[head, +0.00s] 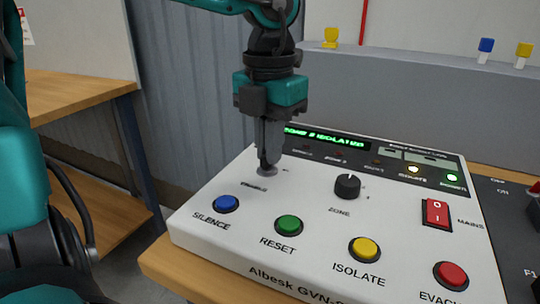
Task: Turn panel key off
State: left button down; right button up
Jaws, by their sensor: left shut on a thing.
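The white alarm panel (315,212) lies on a wooden table, with its face up. My left gripper (266,166) points down at the round key switch (267,171) at the panel's back left. Its fingers are shut on the panel key, which they hide almost wholly. Only the grey round base of the switch shows under the fingertips, so I cannot tell the key's angle. The small label in front of the switch is hard to read. The green display (325,138) reads something like "ZONE 2 ISOLATED". My right gripper is not in view.
Near the key are the black zone knob (347,186), blue silence button (226,203) and green reset button (289,225). Farther right are the yellow isolate button (364,249), red evacuate button (451,275) and red mains rocker (436,213). A wooden bench (75,92) stands at left.

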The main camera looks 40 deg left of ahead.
pick_arm(q)
jog(key=shift+n+b, duration=0.3)
jog(key=shift+n, duration=0.8)
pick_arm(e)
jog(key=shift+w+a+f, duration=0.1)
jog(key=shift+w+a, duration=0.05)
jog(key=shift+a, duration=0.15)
pick_arm(q)
jog(key=shift+b, duration=0.3)
jog(key=c, duration=1.3)
grip_release()
jog(key=shift+r, duration=0.1)
